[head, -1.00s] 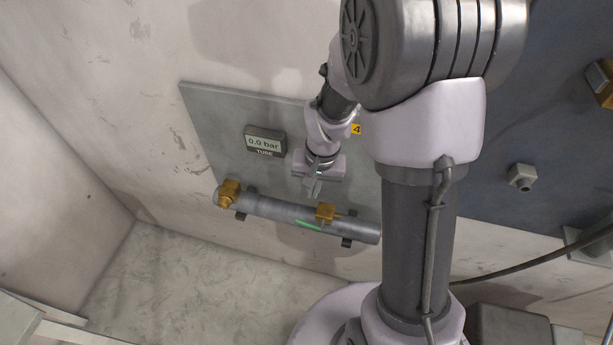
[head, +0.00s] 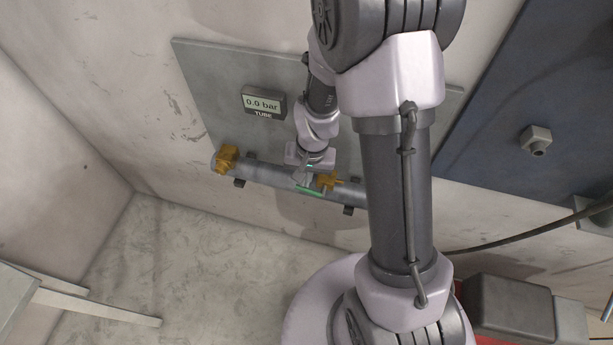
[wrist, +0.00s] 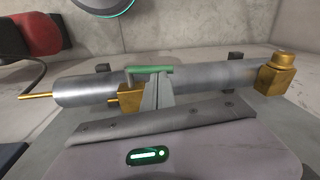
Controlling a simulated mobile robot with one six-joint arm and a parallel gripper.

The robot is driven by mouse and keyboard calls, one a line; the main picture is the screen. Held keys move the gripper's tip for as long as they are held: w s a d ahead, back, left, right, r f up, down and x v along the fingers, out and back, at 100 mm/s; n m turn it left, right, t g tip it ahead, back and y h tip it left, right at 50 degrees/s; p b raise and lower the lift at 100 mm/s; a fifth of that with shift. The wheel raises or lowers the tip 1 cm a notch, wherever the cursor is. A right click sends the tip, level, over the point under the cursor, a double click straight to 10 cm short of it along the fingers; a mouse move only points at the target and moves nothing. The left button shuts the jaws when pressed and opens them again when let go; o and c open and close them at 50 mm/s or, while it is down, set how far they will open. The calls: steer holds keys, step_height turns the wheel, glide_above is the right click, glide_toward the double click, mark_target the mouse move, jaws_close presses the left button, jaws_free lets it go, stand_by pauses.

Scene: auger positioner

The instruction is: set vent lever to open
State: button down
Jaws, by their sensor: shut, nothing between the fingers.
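The vent lever is a green bar (head: 311,192) beside a brass valve (head: 328,181) on a grey tube (head: 265,177). In the wrist view the green lever (wrist: 149,70) lies roughly along the tube (wrist: 207,77), with part of the brass valve (wrist: 127,98) showing below it. My gripper (head: 304,179) is shut and empty, right at the lever. In the wrist view its fingertips (wrist: 152,88) overlap the tube and reach the lever's lower edge; I cannot tell whether they touch. The fingers hide part of the valve and the lever's mount.
A second brass fitting (head: 226,158) sits at the tube's left end. A display (head: 263,102) reading 0.0 bar, marked TUBE, is on the grey panel (head: 215,75) above. A dark blue panel (head: 500,150) with a grey knob (head: 536,140) is at right. Floor below is clear.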

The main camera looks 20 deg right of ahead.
steer(key=shift+w+a+f+b, duration=0.3)
steer(key=shift+a+f+b, duration=0.2)
steer(key=shift+f, duration=0.2)
steer(key=shift+r, duration=0.1)
step_height(320, 180, up, 15)
steer(key=w+p, duration=0.2)
steer(key=p, duration=0.5)
steer(key=s+a+r+t+b, duration=0.2)
steer(key=s+r+b, duration=0.2)
steer(key=s, duration=0.4)
steer(key=s+a+r+n+t+y+b, duration=0.1)
steer(key=s+a+r+t+b, duration=0.1)
steer(key=s+r+b, duration=0.3)
steer(key=s+r, duration=0.1)
steer(key=s, duration=0.3)
steer(key=shift+r+t, duration=0.4)
